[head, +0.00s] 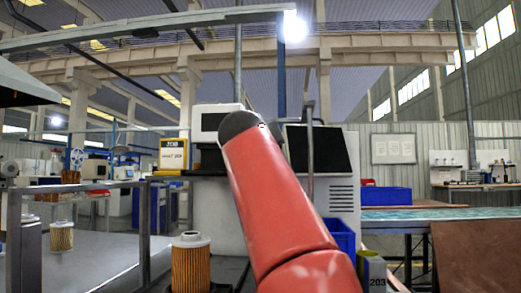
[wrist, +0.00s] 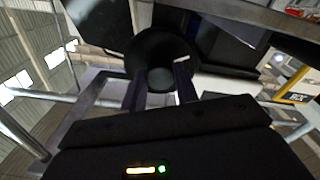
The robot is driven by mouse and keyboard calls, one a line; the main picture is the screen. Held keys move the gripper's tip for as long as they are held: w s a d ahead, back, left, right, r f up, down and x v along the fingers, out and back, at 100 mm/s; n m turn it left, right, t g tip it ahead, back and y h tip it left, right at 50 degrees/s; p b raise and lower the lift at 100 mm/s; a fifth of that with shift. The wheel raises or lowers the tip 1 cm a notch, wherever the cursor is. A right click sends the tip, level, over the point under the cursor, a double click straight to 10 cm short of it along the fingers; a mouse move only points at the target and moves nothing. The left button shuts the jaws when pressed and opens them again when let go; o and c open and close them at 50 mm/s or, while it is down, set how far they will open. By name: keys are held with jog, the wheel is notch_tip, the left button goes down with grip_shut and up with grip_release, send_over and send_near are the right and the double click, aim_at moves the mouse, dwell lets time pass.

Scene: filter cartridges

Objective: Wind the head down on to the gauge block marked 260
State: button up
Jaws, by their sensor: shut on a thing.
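In the wrist view my gripper (wrist: 160,88) has its two dark fingers shut on a dark round knob (wrist: 160,50). The knob sits between the fingertips, with a dark part of the machine behind it. In the head view my red arm hides my gripper and the middle of the machine (head: 343,180). A block (head: 374,270) with a yellow band, marked what looks like 203, shows at the lower right, partly cut off. I cannot make out a block marked 260, nor the head's height above any block.
A yellow-framed sign (head: 173,153) with small numbers stands left of the machine. Pleated filter cartridges stand at lower left, one near (head: 190,265) and one farther back (head: 61,236). A metal rail (head: 90,187) runs at left. A blue bin (head: 386,196) sits on the right-hand bench.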

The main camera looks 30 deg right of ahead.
jog(key=m, duration=0.4)
jog(key=shift+w+f+m+b, duration=0.1)
jog(key=shift+f+m+b, duration=0.05)
jog(key=shift+m+b, duration=0.2)
jog(key=shift+a+m, duration=0.1)
jog(key=shift+m, duration=1.45)
jog(key=o, duration=1)
jog(key=shift+b+v, duration=1.5)
jog(key=shift+v, duration=2.4)
jog(key=shift+a+r, duration=0.1)
jog(key=shift+r, duration=0.1)
